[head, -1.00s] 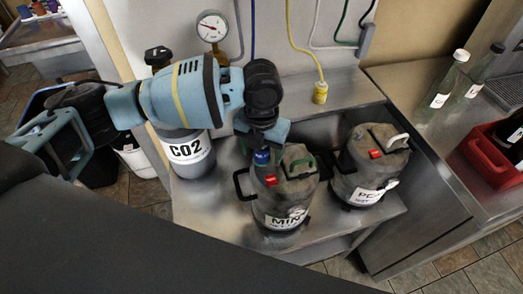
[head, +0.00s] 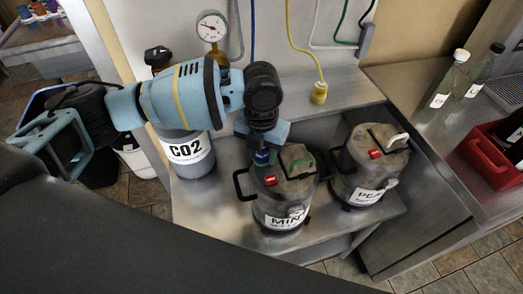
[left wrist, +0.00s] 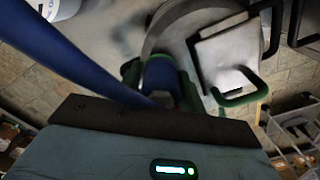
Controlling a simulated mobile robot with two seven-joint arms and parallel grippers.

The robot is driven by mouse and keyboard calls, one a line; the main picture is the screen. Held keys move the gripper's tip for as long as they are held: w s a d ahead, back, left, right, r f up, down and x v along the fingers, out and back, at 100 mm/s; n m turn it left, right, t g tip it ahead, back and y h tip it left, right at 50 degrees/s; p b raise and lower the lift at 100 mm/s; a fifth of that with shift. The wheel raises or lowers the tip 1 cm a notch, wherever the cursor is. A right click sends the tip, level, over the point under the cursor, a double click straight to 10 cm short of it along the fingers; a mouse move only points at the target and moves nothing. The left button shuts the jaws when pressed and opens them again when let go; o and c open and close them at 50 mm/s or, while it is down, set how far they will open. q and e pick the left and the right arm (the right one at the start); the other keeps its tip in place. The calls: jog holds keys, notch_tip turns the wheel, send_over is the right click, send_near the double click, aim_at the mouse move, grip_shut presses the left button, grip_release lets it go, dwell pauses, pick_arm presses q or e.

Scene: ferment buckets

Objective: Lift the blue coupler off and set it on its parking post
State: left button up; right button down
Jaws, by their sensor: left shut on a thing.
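The blue coupler (head: 262,157) is at the top of the left keg, labelled MIN (head: 285,212). My left gripper (head: 262,140) points down over that keg and is shut on the coupler. In the left wrist view the blue hose (left wrist: 75,50) runs down to the grip, beside the keg top (left wrist: 180,30); the fingertips are mostly hidden. I cannot tell whether the coupler touches the keg fitting. The yellow coupler (head: 320,92) is on the rear ledge on its yellow hose. My right gripper is not in view.
A second keg (head: 368,170) stands to the right. The CO2 cylinder (head: 184,140) stands to the left, under my arm. A pressure gauge (head: 211,26) is on the back wall. Bottles (head: 450,80) and a red crate (head: 490,155) are on the right counter.

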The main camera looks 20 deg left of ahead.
pick_arm(q)
jog(key=shift+r, duration=0.55)
notch_tip(320, 180, up, 2)
jog(key=shift+r, duration=0.15)
jog(key=s+d, duration=0.3)
jog(key=s, duration=0.4)
jog(key=s+d+r, duration=0.1)
jog(key=s+d, duration=0.3)
jog(key=s, duration=0.3)
jog(key=shift+d+r, duration=0.25)
